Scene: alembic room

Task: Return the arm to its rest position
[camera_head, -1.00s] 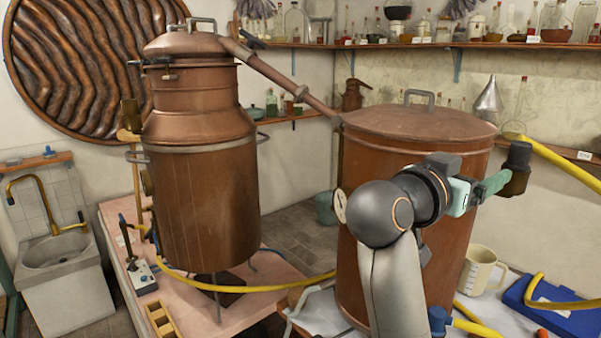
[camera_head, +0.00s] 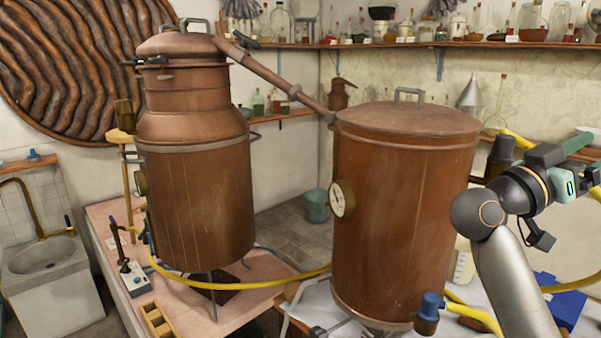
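My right arm comes in from the bottom right of the head view. Its dark wrist is bent to the right, and my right gripper (camera_head: 574,162) points toward the right edge, partly cut off by the frame. Whether its fingers are apart or together cannot be made out. The gripper is to the right of the large copper condenser drum (camera_head: 405,215), apart from it. A dark valve end (camera_head: 503,150) on a yellow hose shows just behind the wrist. My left gripper is not in view.
The copper still (camera_head: 195,190) stands on a pink-tiled table (camera_head: 195,318) at left. A blue valve (camera_head: 430,303) with a yellow hose is at the drum's foot. A beaker (camera_head: 463,262) and a blue case (camera_head: 567,303) are partly hidden behind my arm.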

